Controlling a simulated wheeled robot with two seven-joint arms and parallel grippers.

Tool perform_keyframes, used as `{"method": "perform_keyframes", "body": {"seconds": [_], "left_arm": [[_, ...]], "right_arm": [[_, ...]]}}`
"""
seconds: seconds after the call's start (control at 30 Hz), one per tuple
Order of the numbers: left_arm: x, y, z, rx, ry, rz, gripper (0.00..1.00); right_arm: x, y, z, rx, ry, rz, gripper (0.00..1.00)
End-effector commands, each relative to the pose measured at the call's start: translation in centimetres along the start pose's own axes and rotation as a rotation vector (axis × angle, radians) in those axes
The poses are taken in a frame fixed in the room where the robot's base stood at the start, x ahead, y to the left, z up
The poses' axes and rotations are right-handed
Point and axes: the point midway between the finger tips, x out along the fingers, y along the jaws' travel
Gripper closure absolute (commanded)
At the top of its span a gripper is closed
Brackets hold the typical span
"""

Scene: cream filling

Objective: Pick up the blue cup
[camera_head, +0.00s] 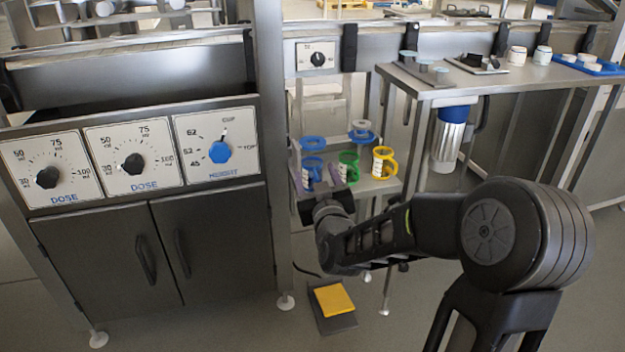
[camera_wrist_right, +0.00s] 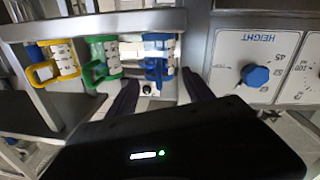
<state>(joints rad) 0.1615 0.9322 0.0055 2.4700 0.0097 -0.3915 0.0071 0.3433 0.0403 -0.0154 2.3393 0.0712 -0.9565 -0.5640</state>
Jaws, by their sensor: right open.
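The blue cup (camera_head: 311,169) is on a small metal shelf in the head view, at the left of a row with a green cup (camera_head: 349,160) and a yellow cup (camera_head: 384,154). My right gripper (camera_head: 317,180) is in front of the blue cup, and its body hides the cup's lower part. In the right wrist view the blue cup (camera_wrist_right: 158,62) shows beyond and between the two dark fingers of the right gripper (camera_wrist_right: 161,78). The fingers are open and empty, and I cannot tell how far they reach around the cup. My left gripper is out of view.
A blue ring piece (camera_head: 312,143) sits just above the blue cup. A dosing panel (camera_head: 130,160) with a blue height knob (camera_head: 220,152) stands left of the shelf, beside a metal post. A metal table (camera_head: 480,82) stands to the right. A yellow-topped pedal (camera_head: 334,300) is on the floor.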

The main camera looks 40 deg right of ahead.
Motion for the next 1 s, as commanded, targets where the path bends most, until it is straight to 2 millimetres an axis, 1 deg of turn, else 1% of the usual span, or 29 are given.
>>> {"method": "perform_keyframes", "body": {"seconds": [0.03, 0.13, 0.67, 0.77, 1.0], "left_arm": [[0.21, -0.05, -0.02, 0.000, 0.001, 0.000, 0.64], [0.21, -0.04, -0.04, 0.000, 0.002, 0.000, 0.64], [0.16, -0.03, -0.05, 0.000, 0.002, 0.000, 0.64], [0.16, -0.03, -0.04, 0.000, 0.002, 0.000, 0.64], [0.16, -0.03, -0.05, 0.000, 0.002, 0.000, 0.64]], "right_arm": [[0.50, 0.01, 0.05, 0.000, 0.001, 0.001, 0.40], [0.84, -0.01, -0.02, 0.000, 0.000, 0.000, 0.40], [0.79, -0.01, -0.07, 0.000, 0.001, 0.000, 0.40], [0.78, -0.01, -0.07, 0.000, 0.001, 0.000, 0.46], [0.78, -0.01, -0.07, 0.000, 0.001, 0.000, 0.66]]}}
